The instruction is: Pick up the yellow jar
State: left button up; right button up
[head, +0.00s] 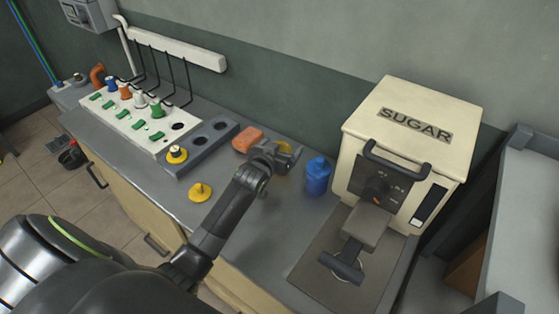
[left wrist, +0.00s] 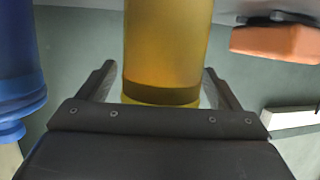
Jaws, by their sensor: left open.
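The yellow jar (head: 284,146) stands on the grey counter between the orange block and the blue jar, mostly hidden behind my left gripper in the head view. My left gripper (head: 283,156) is open at the jar. In the left wrist view the yellow jar (left wrist: 166,48) fills the space between the two fingers of my left gripper (left wrist: 160,88), one on each side. I cannot tell whether either finger touches it. My right gripper is not in view.
A blue jar (head: 317,176) stands close on the right, and an orange block (head: 248,139) lies left. The cream SUGAR machine (head: 412,130) is farther right. A grey rack (head: 203,146), a white rack (head: 125,122) and a yellow lid-like piece (head: 200,192) are left.

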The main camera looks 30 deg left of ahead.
pick_arm(q)
jog(key=shift+w, duration=0.2)
jog(key=c, duration=1.2)
jog(key=shift+r, duration=0.1)
